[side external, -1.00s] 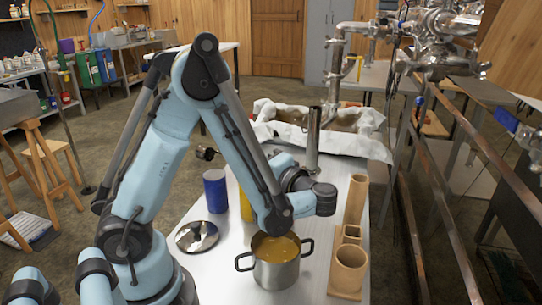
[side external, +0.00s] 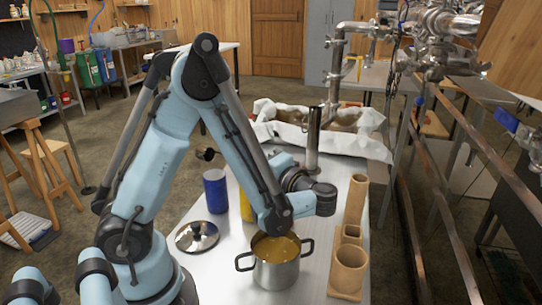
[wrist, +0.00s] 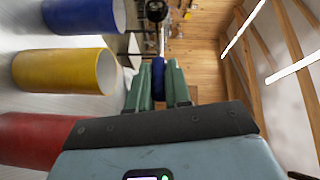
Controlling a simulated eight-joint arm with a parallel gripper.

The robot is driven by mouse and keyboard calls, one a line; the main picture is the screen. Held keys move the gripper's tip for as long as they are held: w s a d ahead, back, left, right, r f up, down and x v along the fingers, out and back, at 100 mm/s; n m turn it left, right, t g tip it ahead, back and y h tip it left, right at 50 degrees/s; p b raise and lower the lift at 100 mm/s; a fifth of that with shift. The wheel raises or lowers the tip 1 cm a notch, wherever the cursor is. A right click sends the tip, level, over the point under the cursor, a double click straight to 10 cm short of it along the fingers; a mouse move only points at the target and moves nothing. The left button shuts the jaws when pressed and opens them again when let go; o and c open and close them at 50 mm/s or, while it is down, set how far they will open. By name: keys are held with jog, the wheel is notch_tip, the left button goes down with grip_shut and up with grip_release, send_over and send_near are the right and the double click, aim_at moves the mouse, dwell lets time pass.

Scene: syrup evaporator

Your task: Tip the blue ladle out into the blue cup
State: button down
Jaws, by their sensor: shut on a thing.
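My gripper (wrist: 158,88) shows in the wrist view, its green fingers shut on the blue handle of the blue ladle (wrist: 158,70). The ladle reaches away from the fingers to a dark bowl (wrist: 156,11). In the side view the dark bowl (side external: 207,154) shows left of my forearm, above and behind the blue cup (side external: 215,190) as pictured. My arm hides the fingers and handle there. I cannot tell what the bowl holds. The blue cup stands upright on the table; it also shows at the upper left of the wrist view (wrist: 85,14).
A yellow cup (wrist: 65,71) and a red cup (wrist: 45,138) stand near the blue one. A pot (side external: 276,272) of amber liquid, a round lid (side external: 197,236) and a wooden holder (side external: 348,270) are on the table. A metal cylinder (side external: 313,140) stands farther back.

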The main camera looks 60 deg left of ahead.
jog(key=shift+r, duration=0.15)
dwell(0.4)
jog(key=shift+s+a+r+n+t+h, duration=0.1)
jog(key=shift+a+r+n+t+h, duration=0.1)
jog(key=shift+r+h, duration=0.3)
jog(key=shift+s+a+r+n+t+h, duration=0.1)
jog(key=shift+a+r+t+h, duration=0.1)
jog(key=shift+r+h, duration=0.35)
jog(key=shift+s+a+r+n+t+h, duration=0.1)
jog(key=shift+a+r+h, duration=0.1)
jog(key=shift+r+h, duration=0.3)
jog(key=shift+s+a+r+n+t+h, duration=0.1)
jog(key=shift+s+a+r+t+h, duration=0.1)
jog(key=shift+a+r+h, duration=0.3)
jog(key=shift+s+a+r+n+t+h, duration=0.1)
jog(key=shift+s+a+r+t+h, duration=0.15)
jog(key=shift+r+h, duration=0.5)
jog(key=shift+s+a+r+n+t+h, duration=0.15)
jog(key=shift+a+r+h, duration=0.3)
jog(key=shift+r, duration=0.3)
jog(key=s+a+r+n+t+h, duration=0.1)
jog(key=s+a+r+t+h, duration=0.3)
jog(key=a+r+h, duration=0.3)
jog(key=shift+s+a+r+h, duration=0.35)
jog(key=shift+a+h, duration=0.7)
jog(key=shift+a, duration=0.35)
